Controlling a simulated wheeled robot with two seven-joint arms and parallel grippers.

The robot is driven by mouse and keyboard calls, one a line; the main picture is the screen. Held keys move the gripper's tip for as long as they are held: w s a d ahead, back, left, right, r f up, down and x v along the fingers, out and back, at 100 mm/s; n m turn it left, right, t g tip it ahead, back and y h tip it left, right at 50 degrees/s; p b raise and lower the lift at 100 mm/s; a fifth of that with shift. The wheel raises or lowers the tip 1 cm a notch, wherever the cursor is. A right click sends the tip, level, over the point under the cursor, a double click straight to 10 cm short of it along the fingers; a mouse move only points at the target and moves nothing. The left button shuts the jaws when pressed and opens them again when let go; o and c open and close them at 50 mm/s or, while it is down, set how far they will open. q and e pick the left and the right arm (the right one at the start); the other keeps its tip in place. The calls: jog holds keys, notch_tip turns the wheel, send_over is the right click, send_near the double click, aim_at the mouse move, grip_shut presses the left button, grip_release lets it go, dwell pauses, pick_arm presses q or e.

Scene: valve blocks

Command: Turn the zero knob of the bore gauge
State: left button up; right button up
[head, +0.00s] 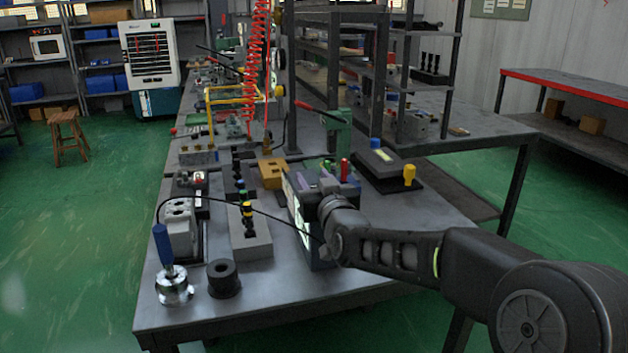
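A tool with a blue upright handle (162,244) and a shiny round metal lower part (174,287) stands at the bench's front left corner. It may be the bore gauge, but no dial or zero knob can be made out at this size. A thick black ring (223,279) sits just right of it. My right arm reaches in from the right over the bench. My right gripper (318,187) is around the dark box with a bright screen, well right of the blue-handled tool. My own wrist hides most of its fingers. My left gripper is not in view.
A grey valve block (180,228) stands behind the blue-handled tool. A light grey block with coloured knobs (250,236) and a brown block (272,172) are farther right. A thin black cable arches across the bench (205,308). Its front strip is clear.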

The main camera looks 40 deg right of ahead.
grip_shut()
